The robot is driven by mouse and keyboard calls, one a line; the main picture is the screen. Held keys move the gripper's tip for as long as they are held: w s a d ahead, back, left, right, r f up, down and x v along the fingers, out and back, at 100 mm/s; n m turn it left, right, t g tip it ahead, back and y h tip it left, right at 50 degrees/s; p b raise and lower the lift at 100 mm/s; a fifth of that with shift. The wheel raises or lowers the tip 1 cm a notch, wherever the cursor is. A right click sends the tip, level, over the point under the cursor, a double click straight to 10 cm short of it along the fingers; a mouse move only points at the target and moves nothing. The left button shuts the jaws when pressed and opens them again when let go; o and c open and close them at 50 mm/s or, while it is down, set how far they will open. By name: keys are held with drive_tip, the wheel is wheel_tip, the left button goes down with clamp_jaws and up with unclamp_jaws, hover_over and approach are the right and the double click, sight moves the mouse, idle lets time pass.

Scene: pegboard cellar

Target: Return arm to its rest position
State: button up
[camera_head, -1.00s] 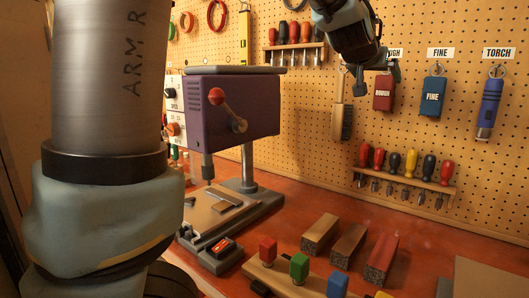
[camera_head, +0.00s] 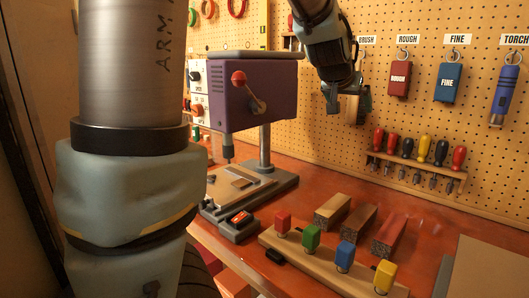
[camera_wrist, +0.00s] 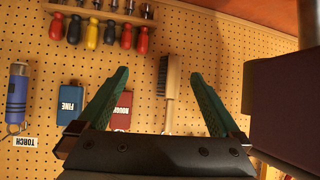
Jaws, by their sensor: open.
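My gripper (camera_head: 346,103) hangs in front of the pegboard at the upper middle of the head view, right of the purple drill press. In the wrist view my gripper (camera_wrist: 158,95) has its two green fingers spread wide with nothing between them touching. The brush (camera_wrist: 168,85) hangs on the pegboard beyond the gap between the fingers. In the head view the brush is mostly hidden behind my gripper. My arm comes down from the top edge, and another part of it fills the left side.
The purple drill press (camera_head: 247,92) stands close left of my gripper. A rough block (camera_head: 400,79), a fine block (camera_head: 448,83) and a torch (camera_head: 504,95) hang to the right. A screwdriver rack (camera_head: 415,170) is below them. Wood blocks (camera_head: 390,236) and a colored-peg holder (camera_head: 300,255) lie on the red bench.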

drive_tip(key=s+a+f+n+g+y, duration=0.1)
drive_tip(key=s+a+f, duration=0.3)
drive_tip(key=a, duration=0.5)
drive_tip(key=s+a+f+n+g+y, duration=0.2)
drive_tip(key=s+a+f+g, duration=0.1)
drive_tip(key=a+f, duration=0.6)
drive_tip(key=s+a+f+n+g+y, duration=0.1)
drive_tip(key=s+a+f+n+y, duration=0.1)
drive_tip(key=s+a+f, duration=0.3)
drive_tip(key=shift+s+a+f+g+y, duration=0.15)
drive_tip(key=shift+a+f, duration=0.25)
drive_tip(key=shift+a, duration=0.25)
drive_tip(key=shift+a+f+g+y, duration=0.1)
drive_tip(key=shift+a+f, duration=0.25)
drive_tip(key=shift+a, duration=0.3)
drive_tip(key=shift+s+a+f+g+y, duration=0.15)
drive_tip(key=shift+a+f, duration=0.25)
drive_tip(key=shift+a, duration=0.25)
drive_tip(key=shift+n+g, duration=0.3)
drive_tip(key=shift+g, duration=0.5)
drive_tip(key=s, duration=0.1)
drive_tip(key=s+a+f, duration=0.1)
drive_tip(key=s+f, duration=0.1)
drive_tip(key=shift+s+a, duration=0.2)
drive_tip(key=shift+a, duration=0.15)
drive_tip(key=shift+s+f, duration=0.1)
drive_tip(key=shift+s, duration=0.15)
